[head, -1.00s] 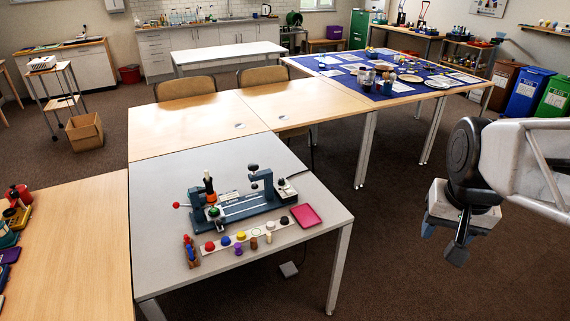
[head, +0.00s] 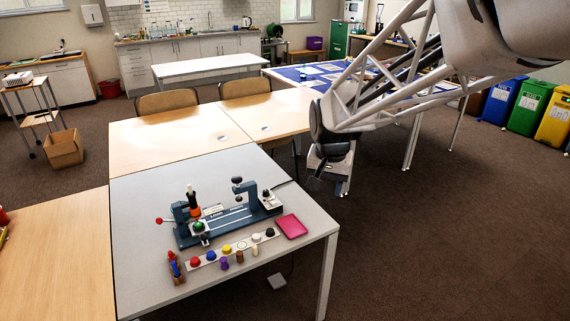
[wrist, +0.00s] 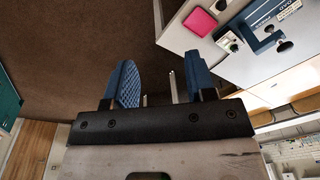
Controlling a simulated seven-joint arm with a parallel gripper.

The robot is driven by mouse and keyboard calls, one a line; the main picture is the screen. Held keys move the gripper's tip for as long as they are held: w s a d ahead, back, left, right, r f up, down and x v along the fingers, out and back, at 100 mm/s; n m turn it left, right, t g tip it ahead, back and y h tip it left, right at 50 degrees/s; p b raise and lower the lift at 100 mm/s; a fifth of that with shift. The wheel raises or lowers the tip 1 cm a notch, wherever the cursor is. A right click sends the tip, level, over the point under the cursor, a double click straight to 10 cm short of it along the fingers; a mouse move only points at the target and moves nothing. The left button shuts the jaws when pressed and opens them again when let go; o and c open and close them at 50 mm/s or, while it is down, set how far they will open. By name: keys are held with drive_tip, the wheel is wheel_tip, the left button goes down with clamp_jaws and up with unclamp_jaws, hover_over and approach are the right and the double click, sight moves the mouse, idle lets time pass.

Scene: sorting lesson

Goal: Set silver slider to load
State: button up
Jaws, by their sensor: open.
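A blue-grey bench device (head: 228,217) stands on the grey table (head: 150,282) in the head view. It has a red-knobbed lever at its left, a dark upright with an orange band, a green knob and a C-shaped frame at its right.
A pink tray (head: 291,227) lies right of the device. A strip with several coloured knobs (head: 227,249) and small coloured pegs (head: 174,268) lie in front of it. Wooden tables (head: 170,139) adjoin behind and at the left.

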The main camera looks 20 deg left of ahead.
drive_tip(key=w+a+f, duration=0.4)
drive_tip(key=a, duration=0.6)
drive_tip(key=g, duration=0.1)
hover_over(204, 235)
wheel_tip(204, 235, down, 20)
drive_tip(key=shift+s, duration=0.15)
drive_tip(key=shift+f, duration=0.1)
drive_tip(key=shift+f, duration=3.75)
clamp_jaws()
